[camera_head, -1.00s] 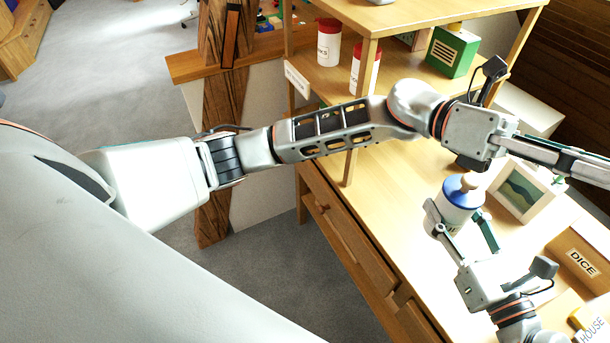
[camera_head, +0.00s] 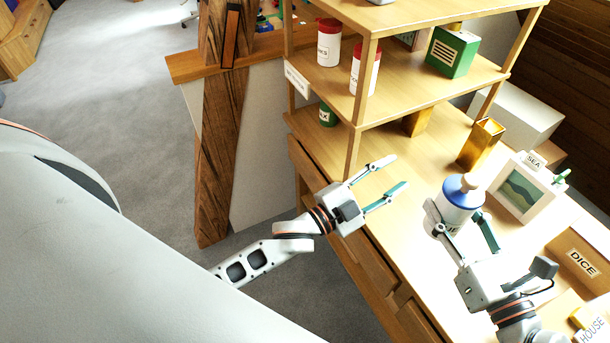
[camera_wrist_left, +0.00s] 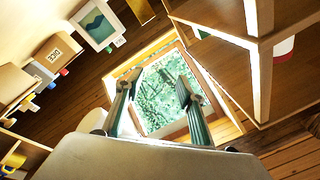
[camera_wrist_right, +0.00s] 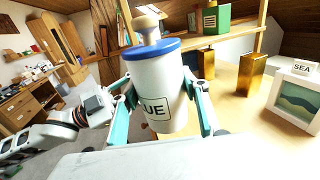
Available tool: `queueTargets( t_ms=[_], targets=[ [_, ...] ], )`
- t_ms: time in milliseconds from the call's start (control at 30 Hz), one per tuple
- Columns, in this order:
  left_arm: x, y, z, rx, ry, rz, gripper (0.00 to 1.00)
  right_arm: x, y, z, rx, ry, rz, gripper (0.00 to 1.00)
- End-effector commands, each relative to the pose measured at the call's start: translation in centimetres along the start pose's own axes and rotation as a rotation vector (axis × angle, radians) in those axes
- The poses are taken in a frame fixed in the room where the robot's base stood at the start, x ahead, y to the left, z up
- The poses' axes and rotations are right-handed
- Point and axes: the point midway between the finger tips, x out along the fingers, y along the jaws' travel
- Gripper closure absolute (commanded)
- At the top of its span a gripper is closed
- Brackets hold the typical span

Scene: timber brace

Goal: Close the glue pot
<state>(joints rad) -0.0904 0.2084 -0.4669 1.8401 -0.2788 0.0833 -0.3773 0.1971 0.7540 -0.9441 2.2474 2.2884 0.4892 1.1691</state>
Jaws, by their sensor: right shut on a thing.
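The glue pot (camera_head: 456,206) is a white cylinder with a blue lid (camera_head: 463,187) and a pale knob (camera_head: 470,180) on top. It stands upright at the desk. In the right wrist view the pot (camera_wrist_right: 160,95) shows part of a "GLUE" label, and the blue lid (camera_wrist_right: 150,48) sits on its top. My right gripper (camera_head: 462,232) is shut on the pot's body, one finger on each side. My left gripper (camera_head: 387,180) is open and empty, to the left of the pot above the desk's front edge. Its fingers (camera_wrist_left: 155,95) show spread in the left wrist view.
A shelf unit (camera_head: 440,95) with red-lidded jars (camera_head: 328,45) and a green box (camera_head: 451,52) stands behind. A gold block (camera_head: 481,143), a "SEA" picture frame (camera_head: 526,190) and a "DICE" box (camera_head: 575,260) are at the right. Desk left of the pot is clear.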

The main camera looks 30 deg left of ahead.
Motion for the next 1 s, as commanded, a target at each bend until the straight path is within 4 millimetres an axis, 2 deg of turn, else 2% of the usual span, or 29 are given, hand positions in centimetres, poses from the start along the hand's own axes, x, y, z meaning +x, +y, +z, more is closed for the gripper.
queueTargets(
  t_ms=[33, 100, 167, 300, 400, 500, 600, 700, 767, 1000],
  targets=[
    [-2.0, 1.3, 2.3, -0.065, -0.079, 0.012, 0.61, 0.0, 0.0, 0.1, -0.001, -0.001, 0.000, 0.93],
    [-4.7, 2.8, 5.4, -0.150, -0.184, 0.024, 0.61, 0.0, 0.0, 0.1, 0.000, -0.001, 0.000, 0.93],
    [-7.3, 4.2, 7.8, -0.223, -0.274, 0.033, 0.61, 0.0, 0.0, 0.1, 0.000, -0.001, 0.000, 0.93],
    [-14.2, 7.5, 12.7, -0.382, -0.486, 0.049, 0.61, 0.0, 0.0, 0.1, -0.001, -0.001, 0.000, 0.93],
    [-19.2, 9.7, 15.3, -0.481, -0.622, 0.054, 0.61, 0.0, 0.0, 0.1, 0.000, -0.001, 0.000, 0.93],
    [-23.6, 11.4, 17.0, -0.554, -0.732, 0.055, 0.61, 0.0, 0.0, 0.1, -0.001, -0.001, 0.000, 0.93],
    [-26.8, 12.6, 17.9, -0.607, -0.810, 0.054, 0.61, 0.0, 0.0, 0.1, 0.000, -0.001, 0.000, 0.93],
    [-28.6, 13.2, 18.4, -0.637, -0.856, 0.053, 0.61, 0.0, 0.0, 0.1, -0.001, -0.001, 0.000, 0.93],
    [-29.2, 13.4, 18.5, -0.646, -0.869, 0.052, 0.61, 0.0, 0.0, 0.1, -0.001, -0.001, 0.000, 0.93],
    [-29.4, 13.5, 18.6, -0.649, -0.876, 0.052, 0.61, 0.0, 0.0, 0.1, -0.001, -0.001, 0.000, 0.93]
  ],
)
